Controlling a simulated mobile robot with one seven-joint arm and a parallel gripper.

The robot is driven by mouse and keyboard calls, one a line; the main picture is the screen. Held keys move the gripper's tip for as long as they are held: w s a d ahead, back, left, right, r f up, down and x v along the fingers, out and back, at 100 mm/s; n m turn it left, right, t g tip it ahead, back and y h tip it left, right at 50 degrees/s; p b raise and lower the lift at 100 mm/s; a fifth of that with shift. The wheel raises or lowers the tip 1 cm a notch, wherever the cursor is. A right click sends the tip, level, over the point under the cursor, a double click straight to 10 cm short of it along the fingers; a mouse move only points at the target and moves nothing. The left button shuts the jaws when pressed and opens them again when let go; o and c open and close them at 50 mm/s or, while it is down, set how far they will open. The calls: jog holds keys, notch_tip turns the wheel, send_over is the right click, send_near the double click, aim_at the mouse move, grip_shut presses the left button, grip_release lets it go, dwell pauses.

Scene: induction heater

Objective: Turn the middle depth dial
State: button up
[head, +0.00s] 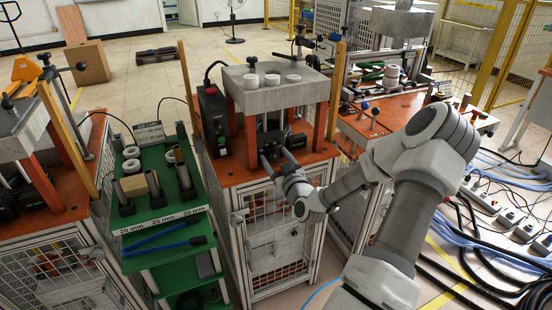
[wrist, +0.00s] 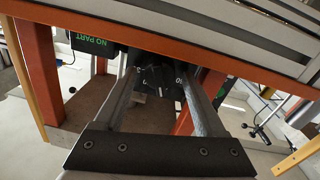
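The middle depth dial (wrist: 153,78) is a dark, faceted knob with small white numbers, seen in the wrist view under the orange frame of the middle station. In the head view the dark dial area (head: 270,139) sits low between the station's orange posts, partly hidden by my gripper. My gripper (head: 275,157) reaches in from the front right. In the wrist view its two grey fingers (wrist: 157,72) are spread apart, one on each side of the dial. I cannot tell whether either finger touches it.
A black control box (head: 214,120) with a green button stands left of the dial. A "NO PART" display (wrist: 91,42) is close by. Orange posts (head: 251,140) flank the opening. A green rack (head: 165,205) with metal cylinders stands to the left; cables (head: 490,225) lie on the right floor.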

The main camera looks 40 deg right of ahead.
grip_shut()
jog(key=shift+m, duration=0.3)
jog(key=m, duration=0.5)
jog(key=shift+d, duration=0.1)
jog(key=m+p, duration=0.1)
jog(key=m, duration=0.5)
jog(key=shift+d, duration=0.1)
dwell(0.5)
jog(key=shift+o, duration=0.8)
grip_release()
jog(key=shift+s, duration=0.1)
